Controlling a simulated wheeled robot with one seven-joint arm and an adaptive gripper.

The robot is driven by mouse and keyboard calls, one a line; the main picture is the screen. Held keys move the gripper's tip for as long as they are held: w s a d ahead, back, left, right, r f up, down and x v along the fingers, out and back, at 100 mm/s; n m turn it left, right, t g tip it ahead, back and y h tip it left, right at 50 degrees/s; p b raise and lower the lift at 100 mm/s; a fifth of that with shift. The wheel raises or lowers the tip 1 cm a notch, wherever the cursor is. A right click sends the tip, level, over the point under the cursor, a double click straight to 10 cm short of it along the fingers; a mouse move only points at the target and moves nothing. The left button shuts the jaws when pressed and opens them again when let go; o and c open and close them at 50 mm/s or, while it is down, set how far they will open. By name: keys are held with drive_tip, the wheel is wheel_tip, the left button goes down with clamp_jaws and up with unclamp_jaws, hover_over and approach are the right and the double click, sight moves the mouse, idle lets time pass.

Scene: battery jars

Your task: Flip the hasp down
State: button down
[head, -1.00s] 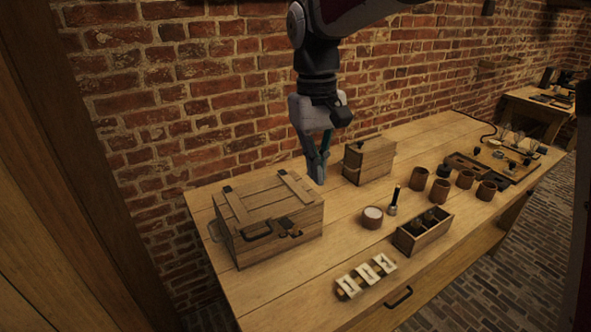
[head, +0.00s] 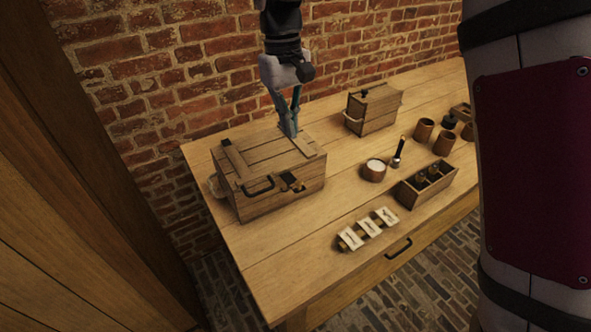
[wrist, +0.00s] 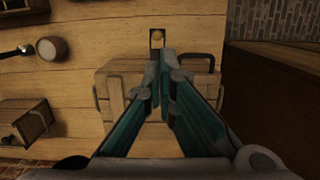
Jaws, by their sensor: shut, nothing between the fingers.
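The wooden chest (head: 255,204) stands with its lid closed at the left end of the bench. The hasp (head: 291,180) is a small dark metal plate at the lid's front edge, right of the handle. In the wrist view the hasp (wrist: 157,37) juts beyond the chest's edge, with a round light spot showing in it. It appears raised rather than flat against the front. My gripper (head: 291,136) is shut and empty, pointing down over the back right part of the lid. In the wrist view the fingertips (wrist: 164,63) are near the hasp; contact cannot be told.
A dark carrying handle (head: 259,187) sits beside the hasp. A smaller wooden box (head: 372,112), a round pot (head: 374,171), a divided box (head: 427,186) and a cream-coloured block row (head: 368,229) stand to the right. The brick wall is close behind. Bench in front of the chest is clear.

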sight(297, 182)
drive_tip(key=f, duration=0.4)
drive_tip(key=s+f+p, duration=0.1)
drive_tip(key=f, duration=0.3)
drive_tip(key=d+f+p, duration=0.1)
drive_tip(key=f, duration=0.3)
drive_tip(key=shift+s, duration=0.4)
